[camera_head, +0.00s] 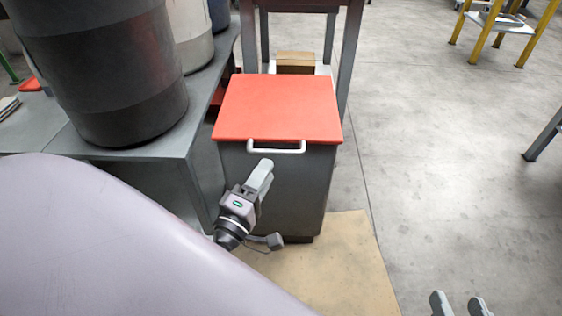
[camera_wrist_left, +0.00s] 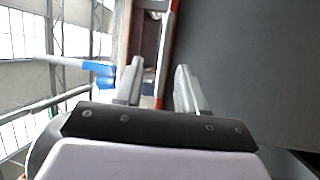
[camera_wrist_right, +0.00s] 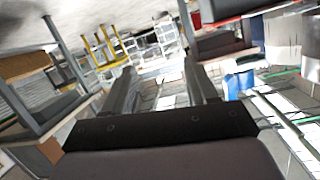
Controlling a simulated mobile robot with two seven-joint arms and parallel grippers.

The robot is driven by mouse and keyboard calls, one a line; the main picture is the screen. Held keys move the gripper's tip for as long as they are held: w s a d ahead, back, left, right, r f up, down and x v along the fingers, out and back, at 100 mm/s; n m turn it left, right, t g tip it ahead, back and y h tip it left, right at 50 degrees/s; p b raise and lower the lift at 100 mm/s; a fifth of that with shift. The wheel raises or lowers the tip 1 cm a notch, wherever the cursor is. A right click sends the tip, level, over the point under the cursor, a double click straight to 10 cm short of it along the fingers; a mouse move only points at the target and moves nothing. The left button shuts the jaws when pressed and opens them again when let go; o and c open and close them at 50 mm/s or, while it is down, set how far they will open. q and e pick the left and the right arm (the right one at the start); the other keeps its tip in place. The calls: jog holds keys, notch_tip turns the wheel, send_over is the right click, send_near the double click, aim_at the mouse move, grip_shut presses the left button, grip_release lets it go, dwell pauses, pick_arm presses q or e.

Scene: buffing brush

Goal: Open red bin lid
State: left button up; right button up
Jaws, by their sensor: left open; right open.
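The red lid (camera_head: 276,106) lies flat and closed on a dark grey bin (camera_head: 290,190). A white bar handle (camera_head: 276,150) runs along the lid's front edge. My left gripper (camera_head: 264,168) is in front of the bin, just below the handle; it looks empty, and I cannot tell whether it touches the handle. In the left wrist view its fingers (camera_wrist_left: 160,82) stand apart, with a red edge (camera_wrist_left: 166,50) beyond them and the bin's dark side (camera_wrist_left: 245,70) at right. My right gripper (camera_head: 459,304) is open and empty at the bottom right, away from the bin.
A grey table (camera_head: 130,153) with a large dark drum (camera_head: 115,70) stands left of the bin. A metal frame (camera_head: 349,55) with a cardboard box (camera_head: 295,63) is behind it. A tan mat (camera_head: 335,265) lies in front.

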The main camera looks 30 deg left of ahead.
aim_at(276, 150)
pick_arm(q)
jog(key=shift+n+y, duration=0.3)
jog(key=shift+y, duration=0.1)
jog(key=shift+f+b+x, duration=0.15)
jog(key=shift+b+x, duration=0.15)
jog(key=shift+x, duration=1.55)
jog(key=shift+f+b+x, duration=0.15)
jog(key=shift+b+x, duration=0.15)
jog(key=shift+x, duration=1.6)
jog(key=shift+a, duration=0.15)
grip_shut()
